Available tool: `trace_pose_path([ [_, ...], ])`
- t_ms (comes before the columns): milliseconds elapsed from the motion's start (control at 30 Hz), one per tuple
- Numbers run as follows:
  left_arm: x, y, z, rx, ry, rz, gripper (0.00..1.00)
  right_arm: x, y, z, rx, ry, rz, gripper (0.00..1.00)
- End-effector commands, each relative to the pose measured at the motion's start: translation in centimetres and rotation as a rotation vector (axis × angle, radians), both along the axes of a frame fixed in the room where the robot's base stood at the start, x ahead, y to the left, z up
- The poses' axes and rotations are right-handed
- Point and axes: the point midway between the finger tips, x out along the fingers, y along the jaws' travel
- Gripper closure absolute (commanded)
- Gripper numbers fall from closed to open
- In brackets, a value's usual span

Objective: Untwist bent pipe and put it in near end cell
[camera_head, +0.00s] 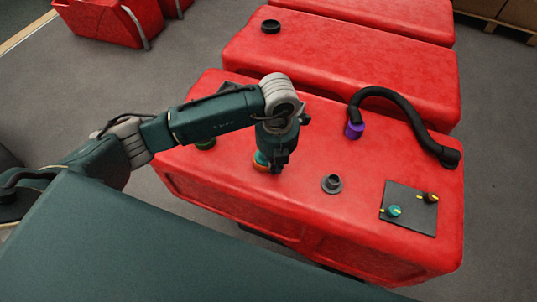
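The bent pipe (396,98) is a black curved hose on top of the nearest red tank (230,185). Its left end meets a purple collar (354,131); its right end meets a black fitting (451,158) at the tank's right edge. My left gripper (270,163) points down over the tank's left half, apart from the pipe. An orange and teal piece (259,161) shows at its fingertips; I cannot tell whether they grip it. No cell is clearly recognisable. My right gripper is out of view.
A black open port (332,183) stands mid-tank. A dark panel (409,207) holds a teal knob (393,211) and an orange-brown knob (430,197). A green fitting (205,143) is partly behind my arm. Another red tank (350,60) with a black port (270,26) lies behind.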

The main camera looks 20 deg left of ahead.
Motion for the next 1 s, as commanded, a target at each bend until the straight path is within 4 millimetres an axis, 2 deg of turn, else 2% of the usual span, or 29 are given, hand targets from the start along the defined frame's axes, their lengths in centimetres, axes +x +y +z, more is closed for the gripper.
trace_pose_path([
  [1000,1.07,-0.77,0.0,0.0,0.0,0.0,1.0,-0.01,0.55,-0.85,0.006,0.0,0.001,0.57],
])
